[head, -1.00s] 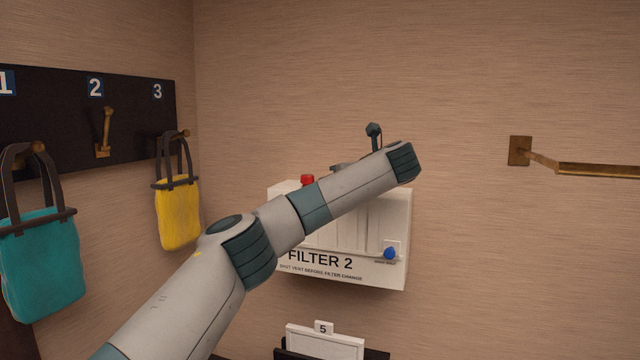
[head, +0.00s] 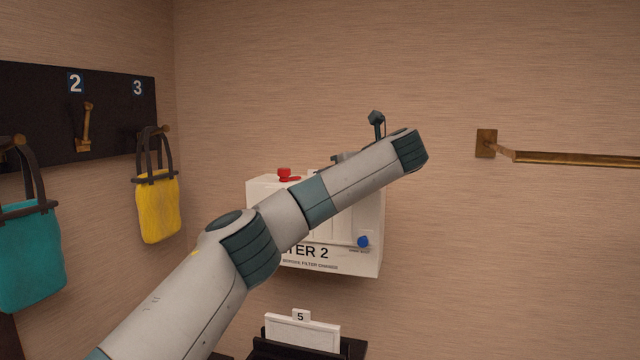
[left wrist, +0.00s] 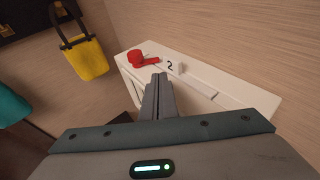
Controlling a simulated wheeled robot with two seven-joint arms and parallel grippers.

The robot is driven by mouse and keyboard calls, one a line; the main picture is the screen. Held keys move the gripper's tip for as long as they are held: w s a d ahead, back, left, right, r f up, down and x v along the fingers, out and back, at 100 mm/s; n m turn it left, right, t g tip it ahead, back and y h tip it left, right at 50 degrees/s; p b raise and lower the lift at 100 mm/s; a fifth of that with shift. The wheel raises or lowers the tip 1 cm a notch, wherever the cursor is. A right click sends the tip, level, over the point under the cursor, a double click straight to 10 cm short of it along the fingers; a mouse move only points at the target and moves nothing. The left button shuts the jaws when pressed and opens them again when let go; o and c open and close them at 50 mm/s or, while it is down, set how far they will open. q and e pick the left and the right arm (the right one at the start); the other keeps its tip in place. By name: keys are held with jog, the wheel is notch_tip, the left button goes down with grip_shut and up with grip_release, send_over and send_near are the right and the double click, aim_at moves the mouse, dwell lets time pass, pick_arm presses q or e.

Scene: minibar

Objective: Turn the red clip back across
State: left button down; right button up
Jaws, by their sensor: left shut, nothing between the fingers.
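The red clip (head: 285,174) sits on top of the white FILTER 2 box (head: 330,268) on the wall, at the box's left end. It has a round knob and a short flat arm pointing right. In the left wrist view the red clip (left wrist: 137,58) lies beyond and left of my fingertips, its arm pointing right toward the "2" label. My left gripper (left wrist: 160,78) is shut and empty, near the box's top edge and apart from the clip. In the head view my left arm crosses the box and hides its middle and the gripper's fingers. My right gripper is not in view.
A blue knob (head: 363,242) is on the box's front right. A yellow bag (head: 158,208) and a teal bag (head: 30,255) hang at left. A brass rail (head: 570,158) is at right. A holder with a "5" card (head: 300,331) is below. The wall between box and rail is clear.

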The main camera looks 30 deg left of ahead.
pick_arm(q)
jog(key=b+v, duration=0.1)
jog(key=v, duration=0.4)
jog(key=shift+w+d+r+b, duration=0.1)
jog(key=shift+w+d+b, duration=0.1)
jog(key=shift+b, duration=0.2)
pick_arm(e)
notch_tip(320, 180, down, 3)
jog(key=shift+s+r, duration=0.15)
